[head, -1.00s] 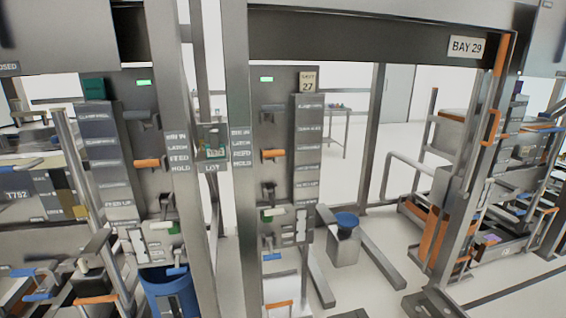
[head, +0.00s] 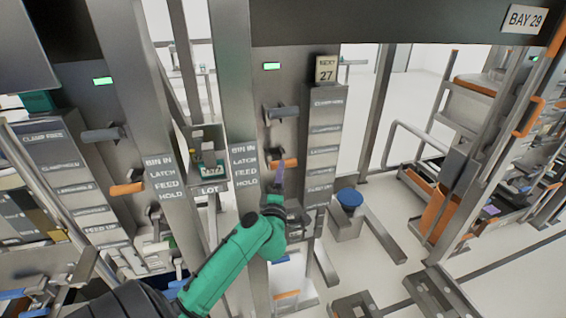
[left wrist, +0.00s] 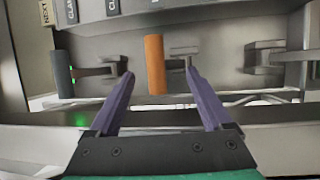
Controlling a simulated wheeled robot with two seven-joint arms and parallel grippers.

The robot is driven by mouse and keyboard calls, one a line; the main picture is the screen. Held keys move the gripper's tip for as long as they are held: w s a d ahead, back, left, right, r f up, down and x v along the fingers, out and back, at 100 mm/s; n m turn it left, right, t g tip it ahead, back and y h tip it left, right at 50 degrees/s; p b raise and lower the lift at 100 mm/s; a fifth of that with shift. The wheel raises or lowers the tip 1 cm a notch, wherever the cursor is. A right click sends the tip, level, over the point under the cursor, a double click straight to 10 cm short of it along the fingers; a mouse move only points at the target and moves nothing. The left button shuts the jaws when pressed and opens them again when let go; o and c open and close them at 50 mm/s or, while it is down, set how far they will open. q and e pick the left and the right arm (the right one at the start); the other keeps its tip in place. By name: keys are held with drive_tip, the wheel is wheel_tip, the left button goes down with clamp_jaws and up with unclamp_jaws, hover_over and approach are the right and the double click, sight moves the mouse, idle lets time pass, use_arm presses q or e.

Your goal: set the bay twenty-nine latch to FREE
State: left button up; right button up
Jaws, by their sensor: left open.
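A column under the sign BAY 29 (head: 526,18) carries a grey handle (head: 282,112) with an orange handle (head: 288,163) below it. The post beside it reads BIN IN, LATCH, FEED, HOLD (head: 244,173); which label belongs to which handle is not certain. My left gripper (head: 279,180), with purple fingers, is open just below the orange handle. In the left wrist view the gripper (left wrist: 158,78) faces the orange handle (left wrist: 155,64), which lies between the fingertip lines; contact cannot be told. The grey handle (left wrist: 62,74) is left of the fingers. My right gripper is out of view.
Another grey handle (left wrist: 265,57) is at right in the left wrist view. A similar column at left has a grey handle (head: 103,134) and an orange one (head: 127,188). A NEXT 27 sign (head: 326,69) tops the label strip. A blue-topped stool (head: 349,198) stands on the floor.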

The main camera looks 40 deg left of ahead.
use_arm(q)
drive_tip(key=x, duration=0.5)
drive_tip(key=shift+w+a, duration=0.1)
drive_tip(key=shift+w+a+f, duration=0.15)
drive_tip(key=shift+w+a, duration=0.1)
drive_tip(key=shift+s+d, duration=0.1)
drive_tip(key=shift+d, duration=0.05)
drive_tip(key=shift+c, duration=0.8)
clamp_jaws()
drive_tip(key=shift+b, duration=0.4)
wheel_tip(320, 180, down, 8)
drive_tip(key=m+t+y+b, duration=0.1)
drive_tip(key=m+t+b, duration=0.2)
drive_tip(key=b, duration=1.7)
drive_tip(key=shift+a+t+y, duration=0.2)
drive_tip(key=shift+t+y, duration=0.1)
drive_tip(key=shift+t, duration=0.9)
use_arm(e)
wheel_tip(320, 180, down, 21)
use_arm(q)
drive_tip(key=shift+f, duration=0.15)
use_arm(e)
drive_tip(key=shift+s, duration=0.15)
